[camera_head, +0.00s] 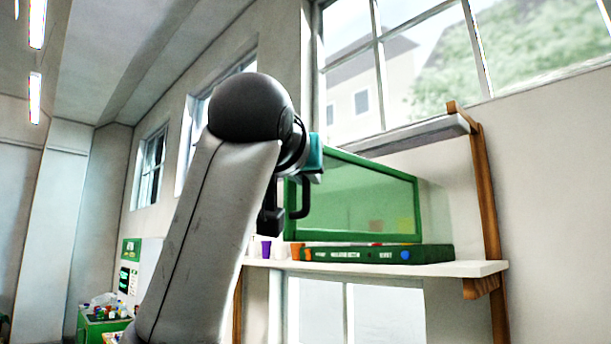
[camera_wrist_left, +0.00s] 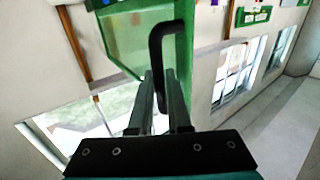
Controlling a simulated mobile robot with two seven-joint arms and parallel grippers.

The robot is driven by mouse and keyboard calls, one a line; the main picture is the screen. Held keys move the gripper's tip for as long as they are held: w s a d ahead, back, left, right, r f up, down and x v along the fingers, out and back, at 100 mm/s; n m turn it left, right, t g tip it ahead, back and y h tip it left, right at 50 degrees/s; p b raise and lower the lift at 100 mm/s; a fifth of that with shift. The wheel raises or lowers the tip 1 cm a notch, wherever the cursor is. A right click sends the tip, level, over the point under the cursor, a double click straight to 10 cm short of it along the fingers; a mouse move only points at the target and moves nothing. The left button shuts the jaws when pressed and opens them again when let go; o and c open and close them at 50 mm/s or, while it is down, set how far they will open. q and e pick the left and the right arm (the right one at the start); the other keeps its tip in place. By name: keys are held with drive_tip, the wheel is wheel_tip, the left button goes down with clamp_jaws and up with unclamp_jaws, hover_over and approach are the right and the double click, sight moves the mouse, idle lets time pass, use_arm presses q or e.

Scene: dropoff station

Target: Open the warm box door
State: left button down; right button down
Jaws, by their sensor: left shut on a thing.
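The warm box has a green-framed glass front, its door (camera_head: 355,200), above a green base (camera_head: 375,254). A dark bar handle (camera_head: 304,190) stands out at the door's left side. My left gripper (camera_head: 270,218) is at this handle, partly hidden behind my arm in the head view. In the left wrist view, the fingers of my left gripper (camera_wrist_left: 161,82) are shut on the black handle (camera_wrist_left: 155,48), one on each side of it. The green door edge lies just behind. I cannot tell whether the door stands slightly ajar. My right gripper is not in view.
The box stands on a white shelf (camera_head: 470,268) with wooden posts (camera_head: 487,190). Another shelf (camera_head: 410,135) is above it. Small purple (camera_head: 266,248) and orange (camera_head: 296,250) cups are by the base. A green crate (camera_head: 100,328) with bottles is at lower left.

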use_arm(q)
drive_tip(key=c, duration=0.9)
unclamp_jaws()
drive_tip(key=shift+d, duration=0.1)
drive_tip(key=shift+o, duration=0.2)
drive_tip(key=s+a+b, duration=0.2)
drive_tip(key=s+b, duration=0.8)
drive_tip(key=s, duration=0.5)
drive_tip(key=shift+a, duration=0.3)
